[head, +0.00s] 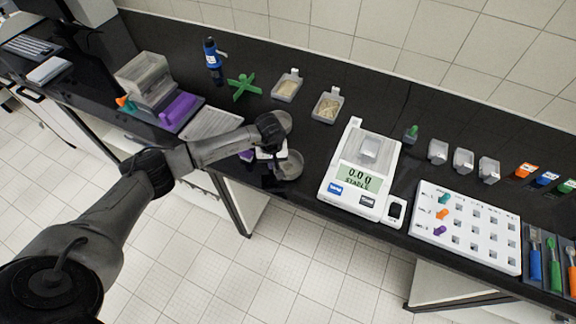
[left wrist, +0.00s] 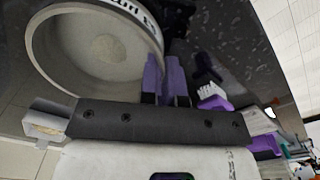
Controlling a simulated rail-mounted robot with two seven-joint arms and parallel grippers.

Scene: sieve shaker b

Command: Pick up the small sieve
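The small sieve (head: 289,165) is a round grey metal pan near the front edge of the black bench, left of the scale. In the left wrist view the sieve (left wrist: 100,52) fills the upper left, with its pale round mesh and part of a printed label showing. My left gripper (left wrist: 164,78) has purple fingers close together at the sieve's right rim, and they look shut on its wall. In the head view my left wrist covers the fingers. I cannot tell whether the sieve touches the bench. My right gripper is not in view.
Two sample trays (head: 287,86) and a green cross-shaped piece (head: 243,88) stand behind. A purple brush (left wrist: 212,97) is close to my left gripper.

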